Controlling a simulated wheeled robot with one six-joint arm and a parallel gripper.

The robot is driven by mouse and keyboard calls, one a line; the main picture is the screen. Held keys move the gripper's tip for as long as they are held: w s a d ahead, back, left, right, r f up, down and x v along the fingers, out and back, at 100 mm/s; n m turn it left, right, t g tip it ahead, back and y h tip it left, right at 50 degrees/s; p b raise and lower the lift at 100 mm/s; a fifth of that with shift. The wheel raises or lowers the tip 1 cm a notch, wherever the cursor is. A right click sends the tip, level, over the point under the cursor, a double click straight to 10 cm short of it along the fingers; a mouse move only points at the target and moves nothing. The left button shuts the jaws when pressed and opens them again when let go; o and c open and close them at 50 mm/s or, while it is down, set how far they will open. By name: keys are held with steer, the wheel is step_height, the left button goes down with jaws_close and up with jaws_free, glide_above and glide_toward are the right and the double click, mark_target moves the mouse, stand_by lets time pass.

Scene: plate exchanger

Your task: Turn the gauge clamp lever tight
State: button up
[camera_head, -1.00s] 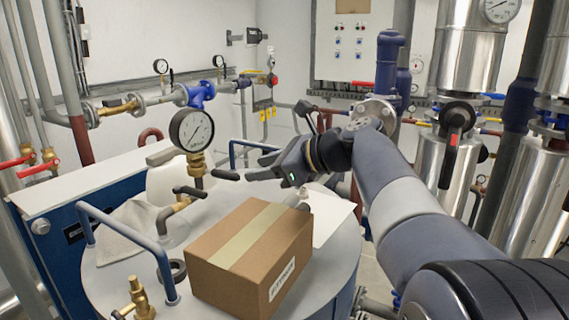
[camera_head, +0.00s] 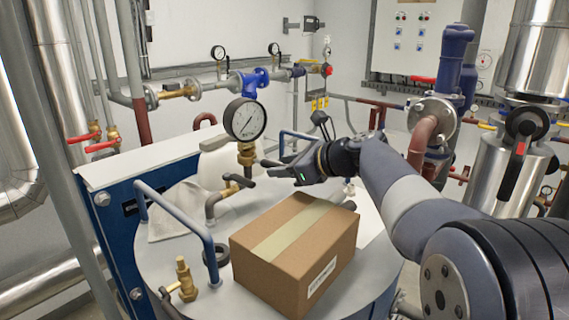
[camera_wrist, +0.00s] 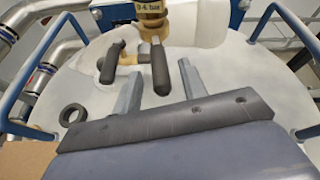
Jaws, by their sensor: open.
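The pressure gauge (camera_head: 245,119) stands upright on a brass fitting (camera_head: 246,155) above the round grey vessel top. A dark lever (camera_head: 270,162), which looks like the clamp lever, sticks out from below the fitting toward my gripper (camera_head: 279,170). In the wrist view the dark lever (camera_wrist: 160,70) points toward the camera. It lies between the two open grey fingers of my gripper (camera_wrist: 160,72), with a gap to the right finger; contact on the left is unclear. A second dark handle (camera_wrist: 112,62) is left of the fingers, on the brass valve.
A taped cardboard box (camera_head: 296,248) stands on the vessel top close below my gripper. A blue-grey rail (camera_head: 190,228), a dark ring (camera_head: 217,255), a brass valve (camera_head: 184,278) and a pale cloth (camera_head: 180,222) are at the left. Pipes stand behind.

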steer(key=shift+a, duration=0.1)
steer(key=shift+c, duration=0.5)
jaws_close()
